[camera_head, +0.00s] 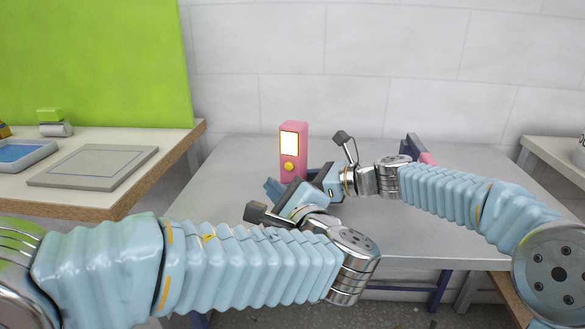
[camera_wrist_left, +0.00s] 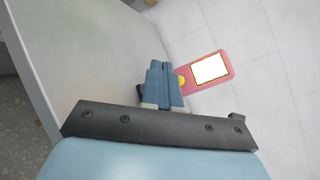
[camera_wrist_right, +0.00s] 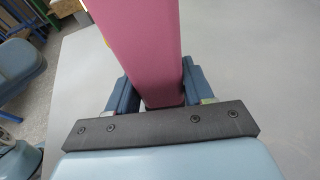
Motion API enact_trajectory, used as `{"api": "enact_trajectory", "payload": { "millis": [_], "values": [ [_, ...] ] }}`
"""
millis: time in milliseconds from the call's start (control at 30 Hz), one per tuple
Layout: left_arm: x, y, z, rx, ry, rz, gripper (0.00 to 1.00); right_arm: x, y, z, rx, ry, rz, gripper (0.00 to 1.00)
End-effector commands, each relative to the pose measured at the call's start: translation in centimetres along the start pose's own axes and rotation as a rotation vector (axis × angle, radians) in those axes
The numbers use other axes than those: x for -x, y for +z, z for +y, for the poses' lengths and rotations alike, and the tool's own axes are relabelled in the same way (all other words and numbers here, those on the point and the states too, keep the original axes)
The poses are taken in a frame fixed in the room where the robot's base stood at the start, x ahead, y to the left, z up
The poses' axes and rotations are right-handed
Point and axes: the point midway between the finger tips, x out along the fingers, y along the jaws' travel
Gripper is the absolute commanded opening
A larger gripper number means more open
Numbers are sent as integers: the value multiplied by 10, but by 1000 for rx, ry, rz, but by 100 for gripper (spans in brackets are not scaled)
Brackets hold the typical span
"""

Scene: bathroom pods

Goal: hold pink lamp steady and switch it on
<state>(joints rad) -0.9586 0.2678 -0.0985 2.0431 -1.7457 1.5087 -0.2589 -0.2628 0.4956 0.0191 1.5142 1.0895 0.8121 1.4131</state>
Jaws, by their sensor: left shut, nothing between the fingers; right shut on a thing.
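The pink lamp (camera_head: 302,150) stands upright on the grey table, with a bright white panel (camera_head: 289,143) and a yellow round button (camera_head: 289,167) below it. My right gripper is shut on the lamp's lower body; in the right wrist view its fingers lie on both sides of the pink lamp (camera_wrist_right: 145,40). My left gripper (camera_head: 273,187) is shut and empty, just in front of the lamp near the button. In the left wrist view my closed left fingertips (camera_wrist_left: 163,66) are beside the yellow button (camera_wrist_left: 182,81) and partly cover it; I cannot tell if they touch.
The grey table (camera_head: 240,160) is mostly clear around the lamp. A dark blue and pink object (camera_head: 413,145) is partly hidden behind my right arm. A wooden-edged counter (camera_head: 175,140) with a flat grey board (camera_head: 95,165) stands at left. A sink counter (camera_head: 550,150) is at right.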

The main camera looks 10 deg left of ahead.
Motion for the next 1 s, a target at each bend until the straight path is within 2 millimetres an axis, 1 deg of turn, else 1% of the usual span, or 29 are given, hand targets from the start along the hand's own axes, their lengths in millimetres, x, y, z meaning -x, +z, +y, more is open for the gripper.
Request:
{"api": "enact_trajectory", "payload": {
  "millis": [133, 367, 400, 567, 600, 867, 967, 1000],
  "values": [
    [7, 6, 5, 0, 1, -1, 0, 0, 0, 0, 0, 0, -1, 30],
    [8, 6, 6, 1, 0, -1, 0, 0, 1, 0, 0, 0, -1, 30],
    [8, 6, 6, 1, 0, -1, 0, 0, 1, 0, 0, 0, -1, 54],
    [8, 6, 6, 0, 0, -1, 0, 0, 0, 0, 0, 0, -1, 79],
    [8, 6, 6, 0, 0, -1, 0, 0, 0, 0, 0, 0, -1, 81],
    [8, 6, 6, 0, 0, -1, 0, 1, 0, 0, 0, 0, 0, 81],
    [8, 6, 6, 0, 0, -1, 0, 9, 0, -1, 0, -2, -1, 81],
    [8, 6, 6, 0, 0, -1, 0, 15, 0, -1, -1, -2, -1, 81]
  ]
}}
